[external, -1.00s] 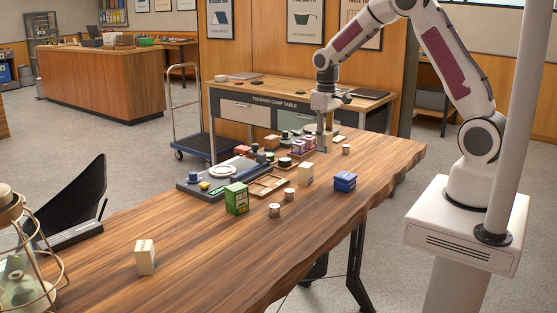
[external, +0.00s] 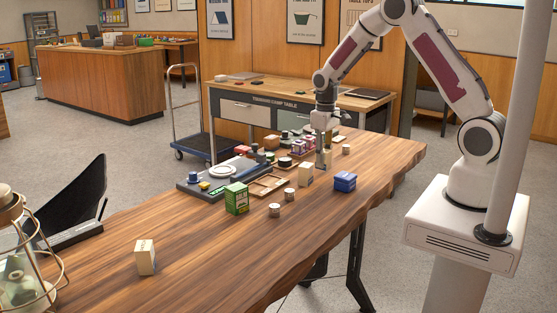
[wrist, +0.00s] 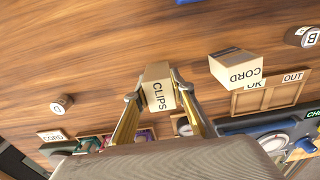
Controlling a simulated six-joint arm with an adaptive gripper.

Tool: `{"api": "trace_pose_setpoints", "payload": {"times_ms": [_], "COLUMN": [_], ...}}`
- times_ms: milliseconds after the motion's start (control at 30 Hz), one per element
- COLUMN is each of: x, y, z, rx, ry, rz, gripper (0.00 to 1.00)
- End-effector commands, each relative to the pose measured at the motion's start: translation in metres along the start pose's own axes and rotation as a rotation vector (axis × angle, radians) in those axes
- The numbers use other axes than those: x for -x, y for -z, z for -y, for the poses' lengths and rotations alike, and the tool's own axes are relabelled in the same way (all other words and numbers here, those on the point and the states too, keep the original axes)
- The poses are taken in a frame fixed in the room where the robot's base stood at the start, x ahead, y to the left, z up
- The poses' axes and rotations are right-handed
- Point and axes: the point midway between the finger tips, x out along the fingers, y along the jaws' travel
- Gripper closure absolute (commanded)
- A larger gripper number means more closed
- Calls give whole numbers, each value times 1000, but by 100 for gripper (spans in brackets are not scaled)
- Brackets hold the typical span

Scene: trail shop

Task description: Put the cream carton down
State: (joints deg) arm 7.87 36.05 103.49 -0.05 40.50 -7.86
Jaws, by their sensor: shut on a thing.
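A cream carton labelled CLIPS (wrist: 158,92) is between the two fingers of my gripper (wrist: 156,98) in the wrist view. My gripper (external: 323,160) is shut on it, pointing down over the far half of the wooden table (external: 225,250). I cannot tell whether the carton's underside touches the tabletop. In the external view the carton is small and partly hidden by the fingers. A second cream carton, labelled CORD (wrist: 234,70), stands apart from it, also seen in the external view (external: 306,175). Another cream carton (external: 145,257) stands alone at the near left.
A wooden sorting tray (wrist: 300,91) with OK and OUT labels lies close by. Small cans (external: 290,194), a blue box (external: 345,181) and a green box (external: 236,198) stand around. A grey scale (external: 205,190) lies left. Bare wood lies toward the front edge.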

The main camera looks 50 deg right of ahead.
Motion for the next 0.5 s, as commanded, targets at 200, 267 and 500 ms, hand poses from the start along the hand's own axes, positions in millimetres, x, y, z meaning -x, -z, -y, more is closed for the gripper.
{"api": "trace_pose_setpoints", "payload": {"times_ms": [200,267,500], "x": [-12,-12,-13], "y": [0,0,0], "z": [0,0,0], "rx": [0,0,0], "ry": [0,0,0], "rz": [0,0,0], "gripper": [98,98,98]}}
